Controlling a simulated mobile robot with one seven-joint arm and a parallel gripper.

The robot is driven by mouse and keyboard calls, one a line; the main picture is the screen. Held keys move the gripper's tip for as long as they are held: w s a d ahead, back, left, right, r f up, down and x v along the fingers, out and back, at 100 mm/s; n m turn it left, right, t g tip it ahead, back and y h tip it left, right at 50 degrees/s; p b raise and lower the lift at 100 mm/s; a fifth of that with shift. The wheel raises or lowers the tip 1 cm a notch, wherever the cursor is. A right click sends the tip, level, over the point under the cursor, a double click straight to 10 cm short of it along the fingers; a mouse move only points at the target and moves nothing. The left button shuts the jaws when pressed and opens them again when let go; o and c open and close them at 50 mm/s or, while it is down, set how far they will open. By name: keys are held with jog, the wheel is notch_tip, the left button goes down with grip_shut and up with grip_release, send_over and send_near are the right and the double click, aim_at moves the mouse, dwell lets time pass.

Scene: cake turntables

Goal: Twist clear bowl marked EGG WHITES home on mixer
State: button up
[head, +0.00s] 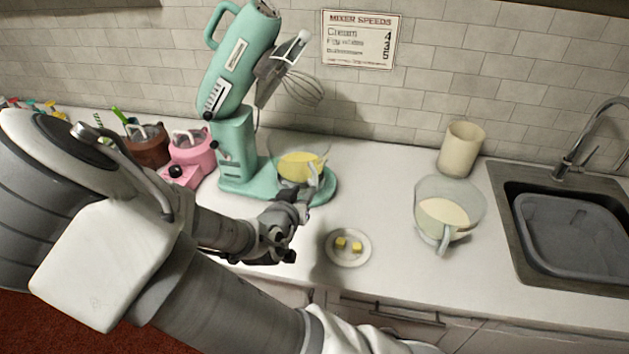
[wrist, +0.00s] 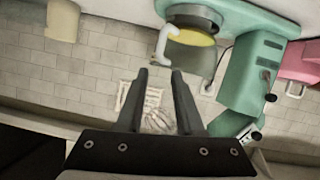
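The teal mixer (head: 233,150) stands on the counter with its head tilted up and a wire whisk (head: 300,87) hanging from it. A clear bowl with yellow contents (head: 300,167) sits on the mixer's base; its pale handle (wrist: 165,42) faces my gripper. A second clear bowl (head: 449,212) with cream-coloured contents stands apart on the right of the counter. No marking is legible on either bowl. My gripper (head: 301,196) is close to the handle of the bowl on the mixer. In the wrist view, its fingers (wrist: 159,72) are apart, with the handle just beyond the tips.
A small plate (head: 334,257) with two yellow cubes lies in front of the mixer. A beige canister (head: 461,150) and a sink (head: 566,235) are at the right. A pink appliance (head: 190,156) and a brown one (head: 147,146) stand left.

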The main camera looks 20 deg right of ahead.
aim_at(314, 176)
jog(key=x, duration=1.1)
jog(key=shift+w+d+f, duration=0.1)
jog(key=shift+w, duration=0.05)
grip_shut()
dwell(0.3)
dwell(0.9)
jog(key=shift+w+a+m+g+h+p, duration=0.1)
jog(key=shift+a+m+g+h+p, duration=0.45)
jog(key=shift+a+p, duration=0.25)
